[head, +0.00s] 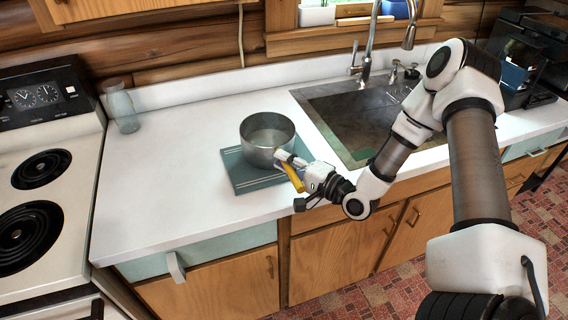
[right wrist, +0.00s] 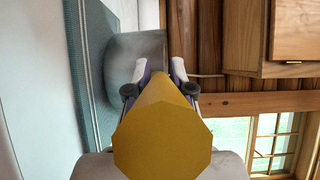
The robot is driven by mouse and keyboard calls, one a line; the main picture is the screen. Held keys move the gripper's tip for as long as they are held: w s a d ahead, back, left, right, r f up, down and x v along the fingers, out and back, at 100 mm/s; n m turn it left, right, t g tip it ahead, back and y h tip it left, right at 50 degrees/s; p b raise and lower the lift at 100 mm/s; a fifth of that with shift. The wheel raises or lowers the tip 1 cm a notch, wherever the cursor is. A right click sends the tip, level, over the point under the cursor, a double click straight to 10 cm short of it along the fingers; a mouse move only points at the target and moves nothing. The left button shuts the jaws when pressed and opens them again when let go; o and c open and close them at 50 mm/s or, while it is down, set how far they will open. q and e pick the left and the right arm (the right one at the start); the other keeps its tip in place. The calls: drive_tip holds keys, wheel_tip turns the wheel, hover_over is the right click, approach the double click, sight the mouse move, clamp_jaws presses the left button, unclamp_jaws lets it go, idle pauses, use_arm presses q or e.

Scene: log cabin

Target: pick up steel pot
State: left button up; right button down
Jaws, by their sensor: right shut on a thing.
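The steel pot (head: 262,131) stands upright on a teal mat (head: 245,180) on the white counter, left of the sink. My right gripper (head: 283,160) is at the pot's near right side and is shut on the pot's yellow handle (head: 291,176). In the right wrist view the yellow handle (right wrist: 163,137) points at the camera between the fingers (right wrist: 158,78), and the grey pot wall (right wrist: 134,65) is behind it. The handle's far end is hidden by the fingers. My left gripper is not in view.
A sink (head: 345,117) with a tall faucet (head: 369,45) is right of the pot. A glass jar (head: 121,106) stands at the back left, beside the stove (head: 45,190). The counter (head: 165,185) left of the mat is clear. Drawers and wooden cabinets (head: 215,285) are below.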

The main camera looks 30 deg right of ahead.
wheel_tip(320, 180, up, 2)
drive_tip(key=shift+r, duration=0.25)
drive_tip(key=shift+s+r, duration=0.1)
drive_tip(key=shift+s, duration=0.25)
drive_tip(key=s+r+p, duration=0.1)
drive_tip(key=s+p, duration=0.6)
drive_tip(key=s, duration=0.8)
drive_tip(key=shift+s+a+r, duration=0.2)
drive_tip(key=shift+a, duration=0.2)
